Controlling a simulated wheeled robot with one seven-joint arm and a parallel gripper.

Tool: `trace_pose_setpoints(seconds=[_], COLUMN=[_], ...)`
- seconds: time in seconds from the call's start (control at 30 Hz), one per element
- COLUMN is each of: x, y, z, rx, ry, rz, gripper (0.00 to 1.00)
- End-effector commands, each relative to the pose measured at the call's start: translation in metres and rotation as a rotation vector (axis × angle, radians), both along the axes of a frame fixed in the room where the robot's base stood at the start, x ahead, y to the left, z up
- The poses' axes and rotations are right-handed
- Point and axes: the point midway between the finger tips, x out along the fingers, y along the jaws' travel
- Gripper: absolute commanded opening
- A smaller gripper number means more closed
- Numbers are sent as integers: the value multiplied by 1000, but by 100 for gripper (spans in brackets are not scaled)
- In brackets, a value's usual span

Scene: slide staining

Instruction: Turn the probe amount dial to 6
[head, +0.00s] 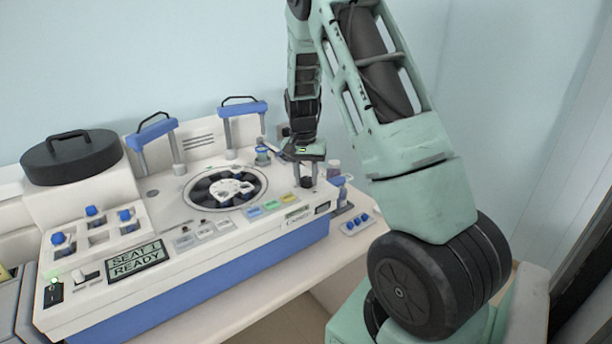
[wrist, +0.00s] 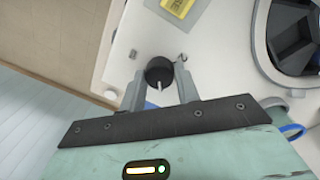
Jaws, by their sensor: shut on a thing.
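The probe amount dial is a small round black knob (wrist: 159,72) with a white pointer line, seen in the wrist view on the white machine top. My gripper (wrist: 159,80) is shut on the knob, with one grey finger on each side of it. The pointer line runs toward the bottom of the wrist view. I cannot read any number marks around the knob. In the head view my gripper (head: 305,172) points down at the right end of the machine (head: 190,300), and the knob is mostly hidden between the fingers.
A round carousel (head: 225,187) lies left of my gripper, with blue-handled posts (head: 243,108) behind it. A display (head: 136,260) reads "SEAT 1 READY".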

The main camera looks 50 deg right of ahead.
Motion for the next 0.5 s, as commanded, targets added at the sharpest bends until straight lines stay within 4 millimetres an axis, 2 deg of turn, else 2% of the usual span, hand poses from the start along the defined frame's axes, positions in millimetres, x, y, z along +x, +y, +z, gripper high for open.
trace_pose_setpoints(seconds=[0.5], x=[1], y=[-1], z=[1], rx=[-2], ry=[-4], rz=[-51], gripper=[9])
